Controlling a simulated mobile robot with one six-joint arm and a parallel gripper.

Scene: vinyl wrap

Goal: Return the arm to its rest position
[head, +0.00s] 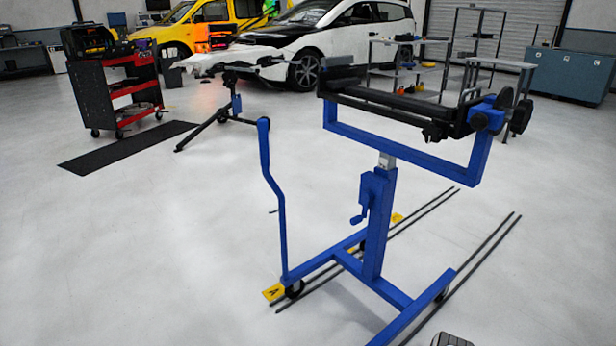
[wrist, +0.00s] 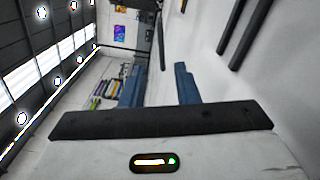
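The wrist view is turned sideways, with the ceiling on the left and the pale floor on the right. A white body with a black edge strip and a small orange and green light fills its lower part; it looks like part of me, but I cannot tell which part. In the head view only a small grey and dark piece shows at the bottom edge, right of centre, perhaps mine.
A blue wheeled stand (head: 379,225) with a black upper frame stands close in front, beside dark floor rails (head: 480,262). A red tool cart (head: 118,95), a black tripod stand (head: 222,112) and a white-and-black car (head: 300,45) are farther back.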

